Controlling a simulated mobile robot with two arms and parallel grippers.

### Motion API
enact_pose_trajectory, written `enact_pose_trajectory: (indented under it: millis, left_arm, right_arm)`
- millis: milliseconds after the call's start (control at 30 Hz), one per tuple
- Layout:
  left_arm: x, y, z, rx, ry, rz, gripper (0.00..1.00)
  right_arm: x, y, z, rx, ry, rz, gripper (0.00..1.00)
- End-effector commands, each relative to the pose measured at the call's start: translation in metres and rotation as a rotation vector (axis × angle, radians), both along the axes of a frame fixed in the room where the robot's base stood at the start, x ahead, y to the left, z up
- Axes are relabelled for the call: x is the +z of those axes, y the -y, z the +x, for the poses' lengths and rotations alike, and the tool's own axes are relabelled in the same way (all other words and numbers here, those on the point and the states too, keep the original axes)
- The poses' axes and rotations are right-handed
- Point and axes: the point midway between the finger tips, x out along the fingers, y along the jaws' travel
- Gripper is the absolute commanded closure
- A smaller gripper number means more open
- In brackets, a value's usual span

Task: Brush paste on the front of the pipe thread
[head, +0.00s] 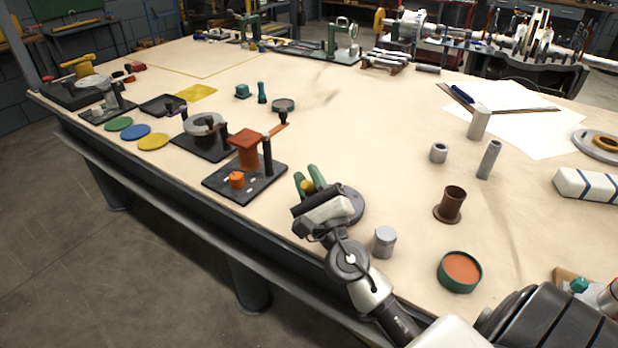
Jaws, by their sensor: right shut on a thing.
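My right gripper (309,180) is at the near edge of the table, with green fingertips pointing away from me. It is shut on a small yellow thing (307,187), mostly hidden between the fingers; I cannot tell whether it is a brush. A round green tin (460,271) of orange-brown paste stands to the right of my right arm. A brown flanged pipe piece (453,202) stands upright beyond the tin, apart from the gripper. I cannot make out a thread on it. My left gripper is out of view.
A dark grey disc (353,205) lies beside the gripper, and a grey cylinder (383,242) stands near my arm. A black plate (262,182) with orange blocks is left of the gripper. A grey ring (438,152) and tube (489,159) stand farther back. The middle of the table is clear.

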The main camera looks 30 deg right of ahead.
Motion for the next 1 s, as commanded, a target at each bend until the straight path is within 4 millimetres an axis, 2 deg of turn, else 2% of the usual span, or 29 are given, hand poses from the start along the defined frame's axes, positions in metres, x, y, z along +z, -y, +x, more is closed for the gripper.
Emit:
enact_pose_trajectory:
  millis: [167,400,800,1000]
  left_arm:
    - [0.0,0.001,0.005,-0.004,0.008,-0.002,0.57]
    - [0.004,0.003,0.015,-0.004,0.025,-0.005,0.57]
    - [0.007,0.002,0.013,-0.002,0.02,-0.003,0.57]
    - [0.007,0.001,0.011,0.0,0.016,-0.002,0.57]
  right_arm:
    - [0.0,-0.001,-0.001,0.001,-0.001,0.001,1.0]
    - [0.0,-0.018,-0.007,0.002,0.0,0.002,1.0]
    - [0.0,-0.047,-0.019,0.002,0.0,0.001,1.0]
    - [0.0,-0.055,-0.023,0.001,0.0,0.002,1.0]
